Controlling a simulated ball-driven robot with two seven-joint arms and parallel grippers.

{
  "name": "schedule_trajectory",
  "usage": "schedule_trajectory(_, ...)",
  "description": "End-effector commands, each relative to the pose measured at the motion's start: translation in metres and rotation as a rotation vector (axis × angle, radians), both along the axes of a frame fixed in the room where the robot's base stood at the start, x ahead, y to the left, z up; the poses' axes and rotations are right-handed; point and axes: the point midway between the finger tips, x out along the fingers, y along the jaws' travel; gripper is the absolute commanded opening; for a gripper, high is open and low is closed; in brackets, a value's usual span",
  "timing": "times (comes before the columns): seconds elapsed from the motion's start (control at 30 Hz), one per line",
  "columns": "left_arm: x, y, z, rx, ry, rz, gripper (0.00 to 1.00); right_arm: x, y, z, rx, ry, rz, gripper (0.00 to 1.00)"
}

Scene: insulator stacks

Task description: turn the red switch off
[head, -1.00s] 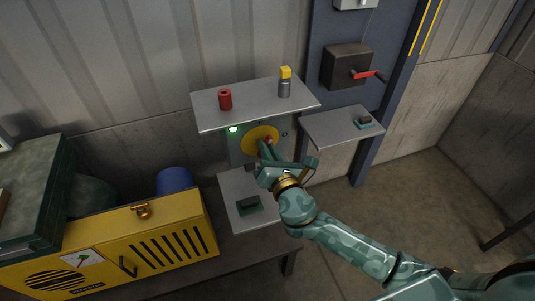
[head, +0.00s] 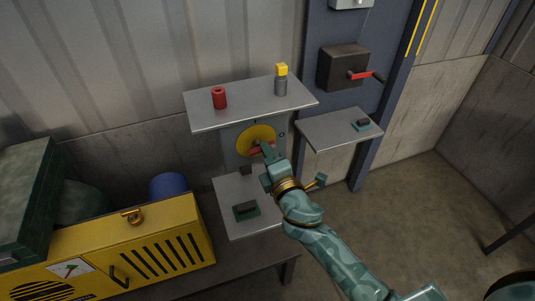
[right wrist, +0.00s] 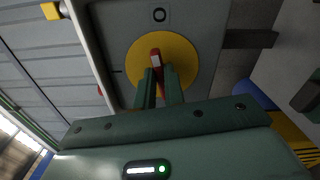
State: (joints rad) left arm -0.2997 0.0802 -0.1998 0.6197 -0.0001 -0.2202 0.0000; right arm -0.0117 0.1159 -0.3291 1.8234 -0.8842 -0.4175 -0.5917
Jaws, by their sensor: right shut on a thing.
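The red switch (head: 257,152) is a rotary handle on a yellow disc (head: 252,134), on a grey panel under the upper shelf. In the right wrist view, the red handle (right wrist: 155,57) has a white mark at its tip, which points to the O label (right wrist: 158,15). My right gripper (head: 264,149) is shut on the handle, its two fingers (right wrist: 159,76) on either side of it. The fingers hide part of the handle and disc. My left gripper is not in view.
The upper shelf (head: 245,108) holds a red cylinder (head: 219,98) and a yellow-topped grey one (head: 281,80). A dark box with a red lever (head: 343,67) hangs on the blue column. A side shelf (head: 335,132), lower shelf (head: 232,187) and yellow cabinet (head: 150,245) are close by.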

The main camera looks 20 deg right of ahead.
Motion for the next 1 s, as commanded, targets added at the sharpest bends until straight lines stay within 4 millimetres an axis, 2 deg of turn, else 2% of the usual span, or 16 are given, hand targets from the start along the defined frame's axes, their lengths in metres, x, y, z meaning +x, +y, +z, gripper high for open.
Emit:
schedule_trajectory(0.4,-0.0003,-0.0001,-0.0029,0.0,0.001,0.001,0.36,0.0002,-0.0009,-0.0023,0.178,0.006,-0.002,0.0)
schedule_trajectory(0.93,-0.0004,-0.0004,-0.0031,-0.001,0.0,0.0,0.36,0.0001,-0.0007,-0.0027,0.203,0.008,-0.001,0.0)
schedule_trajectory(1.0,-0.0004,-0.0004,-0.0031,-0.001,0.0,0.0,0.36,0.0001,-0.0006,-0.0027,0.203,0.008,-0.001,0.25)
